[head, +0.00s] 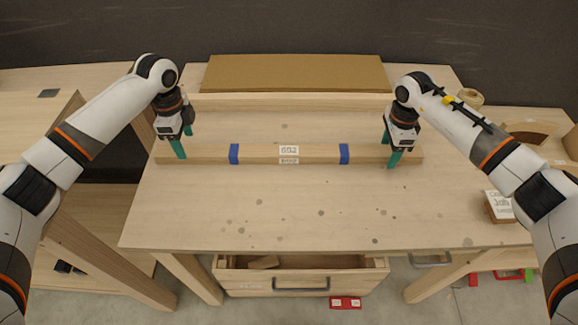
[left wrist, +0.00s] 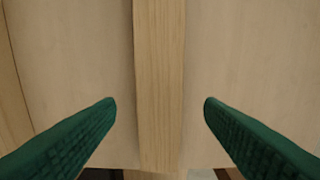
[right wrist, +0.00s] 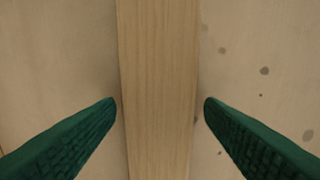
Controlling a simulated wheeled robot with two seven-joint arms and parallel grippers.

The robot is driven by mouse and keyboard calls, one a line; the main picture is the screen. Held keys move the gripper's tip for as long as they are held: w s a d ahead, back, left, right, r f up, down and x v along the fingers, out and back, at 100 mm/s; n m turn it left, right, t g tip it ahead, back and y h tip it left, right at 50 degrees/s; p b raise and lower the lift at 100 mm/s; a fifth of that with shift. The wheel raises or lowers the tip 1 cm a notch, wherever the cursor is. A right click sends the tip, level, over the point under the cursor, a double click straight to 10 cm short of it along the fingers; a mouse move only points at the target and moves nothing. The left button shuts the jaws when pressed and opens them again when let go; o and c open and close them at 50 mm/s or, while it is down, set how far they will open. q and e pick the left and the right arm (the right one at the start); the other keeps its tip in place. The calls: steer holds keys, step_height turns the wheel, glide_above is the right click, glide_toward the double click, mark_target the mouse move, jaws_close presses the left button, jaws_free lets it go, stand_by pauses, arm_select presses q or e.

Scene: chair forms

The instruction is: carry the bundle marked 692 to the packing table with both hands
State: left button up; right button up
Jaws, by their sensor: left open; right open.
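The bundle marked 692 (head: 262,153) is a long, light wooden bar with two blue bands and a white label, lying across the table. My left gripper (head: 182,146) is open at the bundle's left end. In the left wrist view the bar (left wrist: 159,80) runs between the two green fingers, with a gap on each side. My right gripper (head: 391,150) is open at the right end. In the right wrist view the bar (right wrist: 158,90) lies between the fingers, close to both. I cannot tell which table is the packing table.
The bundle lies on a spotted wooden table (head: 300,215) with a partly open drawer (head: 300,275) in front. A flat brown board (head: 295,73) is behind. A labelled block (head: 499,206) and a tape roll (head: 470,97) are at the right. Another wooden surface (head: 40,110) stands left.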

steer(key=shift+r, duration=0.1)
arm_select(q)
step_height(320, 180, up, 8)
steer(key=shift+r, duration=0.15)
arm_select(e)
step_height(320, 180, up, 12)
stand_by(0.7)
